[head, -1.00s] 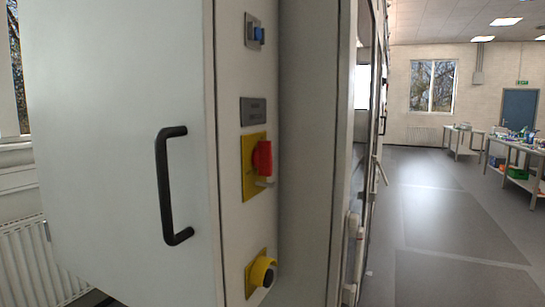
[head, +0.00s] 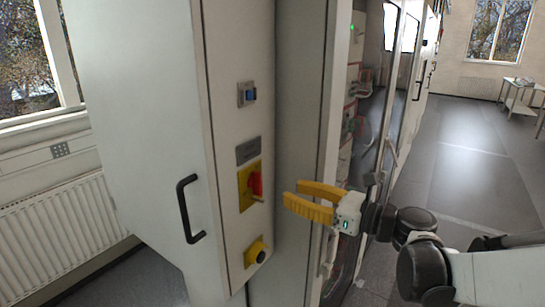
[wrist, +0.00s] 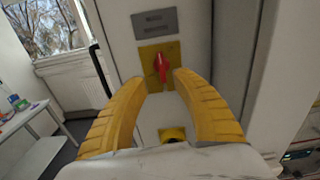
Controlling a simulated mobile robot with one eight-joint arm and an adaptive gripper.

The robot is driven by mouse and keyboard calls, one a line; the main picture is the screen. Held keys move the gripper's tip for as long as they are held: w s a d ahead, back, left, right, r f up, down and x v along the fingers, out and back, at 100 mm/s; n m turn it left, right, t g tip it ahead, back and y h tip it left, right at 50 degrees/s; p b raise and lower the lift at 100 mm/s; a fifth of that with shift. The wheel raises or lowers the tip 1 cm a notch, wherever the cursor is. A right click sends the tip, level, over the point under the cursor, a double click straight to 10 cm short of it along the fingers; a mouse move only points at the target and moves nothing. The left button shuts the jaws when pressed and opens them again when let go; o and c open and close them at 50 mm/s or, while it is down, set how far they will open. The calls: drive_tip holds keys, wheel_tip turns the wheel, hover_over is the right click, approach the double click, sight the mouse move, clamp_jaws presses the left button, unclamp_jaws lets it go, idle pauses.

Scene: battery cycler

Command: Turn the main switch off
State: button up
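The main switch is a red rotary handle (head: 255,184) on a yellow plate (head: 243,190), set on the narrow side panel of the white cabinet. In the wrist view the red handle (wrist: 161,67) stands roughly upright, slightly tilted, just beyond and between my fingertips. My gripper (head: 291,194) has yellow fingers spread apart with nothing between them. In the head view it is to the right of the switch, pointing left at it, with a small gap. A grey label plate (head: 248,150) is above the switch.
A blue switch (head: 248,94) is higher on the panel, and a yellow-based knob (head: 257,251) is below the main switch. A black door handle (head: 188,208) is to the left. Glass-fronted cabinets (head: 385,95) stand to the right, close to my arm. Open floor (head: 460,150) lies behind.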

sight(261, 179)
drive_tip(key=x, duration=1.1)
drive_tip(key=shift+w+r, duration=0.1)
drive_tip(key=shift+r, duration=0.15)
drive_tip(key=shift+c, duration=0.5)
clamp_jaws()
